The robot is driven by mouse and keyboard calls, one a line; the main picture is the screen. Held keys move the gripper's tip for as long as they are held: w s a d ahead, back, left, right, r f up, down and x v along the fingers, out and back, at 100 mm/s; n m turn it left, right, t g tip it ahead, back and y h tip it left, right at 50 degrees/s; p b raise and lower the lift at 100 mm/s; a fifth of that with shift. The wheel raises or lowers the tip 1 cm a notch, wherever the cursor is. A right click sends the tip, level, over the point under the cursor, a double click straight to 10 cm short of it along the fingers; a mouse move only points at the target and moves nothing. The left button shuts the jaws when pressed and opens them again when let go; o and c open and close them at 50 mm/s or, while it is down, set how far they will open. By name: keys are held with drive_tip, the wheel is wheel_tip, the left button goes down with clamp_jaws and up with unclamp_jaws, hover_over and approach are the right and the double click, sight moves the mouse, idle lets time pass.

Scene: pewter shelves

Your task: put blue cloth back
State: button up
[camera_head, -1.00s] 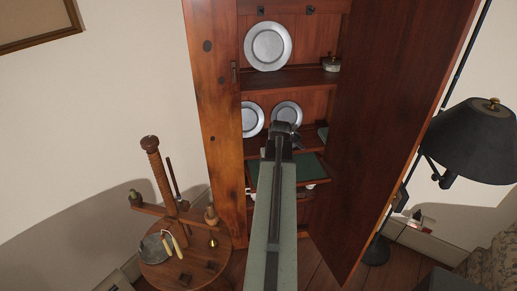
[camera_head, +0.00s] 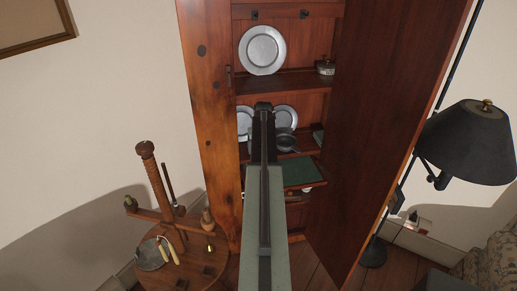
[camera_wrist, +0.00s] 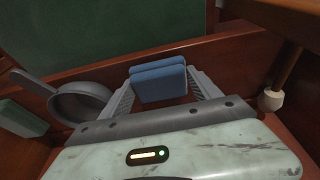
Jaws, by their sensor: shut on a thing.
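My gripper (camera_wrist: 162,88) is shut on the folded blue cloth (camera_wrist: 160,76), which sits upright between the two fingers in the wrist view. In the head view my arm reaches into the open wooden cupboard (camera_head: 207,110), its end in front of the middle shelf. The arm hides the gripper and the cloth there. A grey pan (camera_wrist: 82,103) is left of the gripper in the wrist view. It also shows on the middle shelf, right of the arm, in the head view (camera_head: 286,143).
A green-topped board (camera_head: 302,172) lies below the pan. Pewter plates (camera_head: 262,50) stand on the shelves. The open cupboard door (camera_head: 385,120) bounds the right side. A round wooden stand (camera_head: 185,265) is at the left, a black lamp (camera_head: 472,145) at the right.

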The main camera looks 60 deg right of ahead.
drive_tip(key=shift+w+d+f+b, duration=0.4)
drive_tip(key=shift+d, duration=0.05)
drive_tip(key=shift+s+a+r, duration=0.1)
drive_tip(key=shift+f, duration=0.2)
drive_tip(key=o, duration=1.3)
drive_tip(key=shift+r, duration=0.1)
